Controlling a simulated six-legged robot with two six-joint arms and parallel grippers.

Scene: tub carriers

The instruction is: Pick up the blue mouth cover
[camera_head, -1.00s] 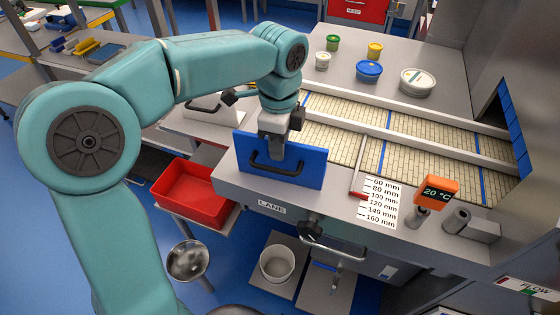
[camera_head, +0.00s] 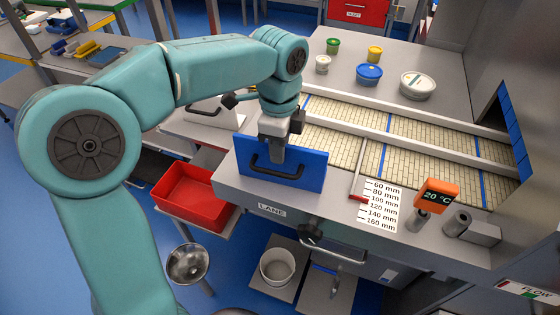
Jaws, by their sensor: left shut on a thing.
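The blue mouth cover (camera_head: 308,172) is a flat blue panel with a dark bar handle. It stands upright at the left end of the conveyor lane, in front of the bench edge. My left gripper (camera_head: 274,158) comes down from above and is shut on the cover's handle (camera_head: 268,172). The gripper hides the upper middle of the cover. I cannot tell whether the cover still touches the lane mouth. My right gripper is not in view.
Beige conveyor lanes (camera_head: 345,143) with metal rails run right behind the cover. Several lidded tubs, one of them a blue-lidded tub (camera_head: 369,73), stand behind. A red bin (camera_head: 183,197) is lower left. An orange temperature display (camera_head: 437,196) stands right.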

